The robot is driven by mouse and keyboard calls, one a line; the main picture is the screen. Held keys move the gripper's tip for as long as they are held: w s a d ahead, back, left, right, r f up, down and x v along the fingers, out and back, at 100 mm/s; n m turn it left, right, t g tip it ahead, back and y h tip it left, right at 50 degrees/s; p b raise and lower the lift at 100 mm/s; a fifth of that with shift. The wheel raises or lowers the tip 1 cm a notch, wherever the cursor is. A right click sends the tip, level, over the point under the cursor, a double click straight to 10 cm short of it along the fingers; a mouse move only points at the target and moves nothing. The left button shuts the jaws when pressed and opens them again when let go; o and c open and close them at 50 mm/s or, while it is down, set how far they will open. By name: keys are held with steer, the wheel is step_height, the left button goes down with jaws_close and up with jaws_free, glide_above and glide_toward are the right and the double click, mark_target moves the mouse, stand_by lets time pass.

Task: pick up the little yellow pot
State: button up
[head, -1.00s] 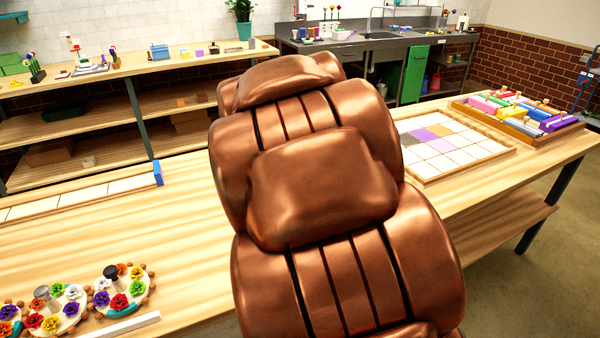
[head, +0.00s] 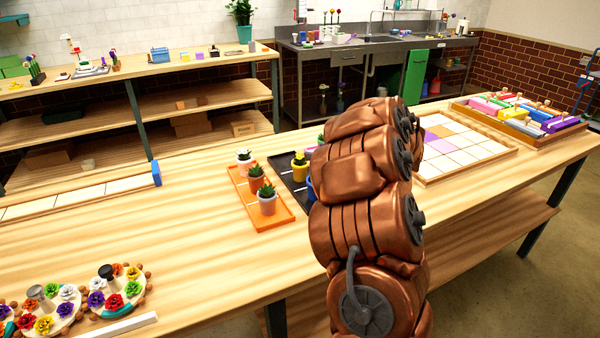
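An orange tray (head: 262,213) with several small potted plants stands left of the black tray. A white-tiled board (head: 455,150) and a crate of coloured blocks (head: 520,124) lie at the right. Flower wheels (head: 118,290) sit at the front left.

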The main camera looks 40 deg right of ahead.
mark_target(302, 155)
steer(key=shift+y, duration=0.5)
steer(key=shift+s+f+p+x, duration=0.1)
steer(key=shift+f+p+x, duration=0.15)
steer(key=shift+x, duration=0.95)
steer(key=shift+s+f+p+x, duration=0.15)
steer(key=shift+f+x, duration=0.1)
steer(key=shift+x, duration=0.95)
steer(key=shift+f+p+x, duration=0.2)
steer(key=shift+x, duration=1.05)
jaws_close()
